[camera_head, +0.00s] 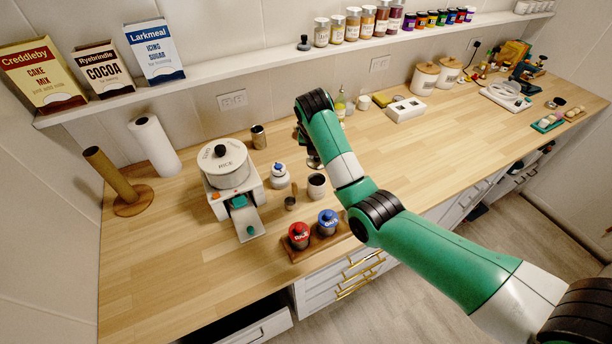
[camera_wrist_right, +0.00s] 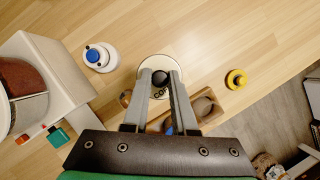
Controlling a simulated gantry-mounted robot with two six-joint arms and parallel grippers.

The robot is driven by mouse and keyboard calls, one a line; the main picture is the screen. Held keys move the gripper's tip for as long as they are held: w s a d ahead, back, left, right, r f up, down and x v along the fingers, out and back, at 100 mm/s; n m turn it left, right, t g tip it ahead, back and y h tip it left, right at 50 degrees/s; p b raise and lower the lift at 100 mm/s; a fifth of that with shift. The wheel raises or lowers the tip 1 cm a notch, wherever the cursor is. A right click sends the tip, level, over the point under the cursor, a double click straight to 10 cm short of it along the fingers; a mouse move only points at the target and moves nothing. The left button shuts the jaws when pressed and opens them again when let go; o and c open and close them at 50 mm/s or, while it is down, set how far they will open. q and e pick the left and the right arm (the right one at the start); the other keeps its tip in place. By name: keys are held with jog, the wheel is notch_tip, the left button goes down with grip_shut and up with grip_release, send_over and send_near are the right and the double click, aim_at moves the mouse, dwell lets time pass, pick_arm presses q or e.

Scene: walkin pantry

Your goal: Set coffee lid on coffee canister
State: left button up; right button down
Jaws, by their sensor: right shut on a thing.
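The white coffee lid (camera_wrist_right: 157,62) with a black knob (camera_wrist_right: 160,78) and partly hidden dark lettering shows in the right wrist view. My right gripper (camera_wrist_right: 160,80) is shut on its knob, a finger on each side. The lid is not clearly visible there. I cannot tell its height above the counter. My left gripper is out of view.
A wooden tray (camera_head: 318,246) with red- and blue-lidded jars lies in front. The front-left counter is clear.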

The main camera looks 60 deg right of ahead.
aim_at(317, 166)
jog(key=shift+s+d+f, duration=0.1)
jog(key=shift+s, duration=0.05)
notch_tip(317, 166, down, 6)
jog(key=b, duration=0.6)
jog(key=shift+f, duration=0.15)
jog(key=shift+f+b, duration=0.55)
dwell(1.7)
jog(key=shift+c, duration=0.8)
grip_release()
jog(key=shift+r, duration=0.1)
notch_tip(317, 166, up, 7)
jog(key=p, duration=0.7)
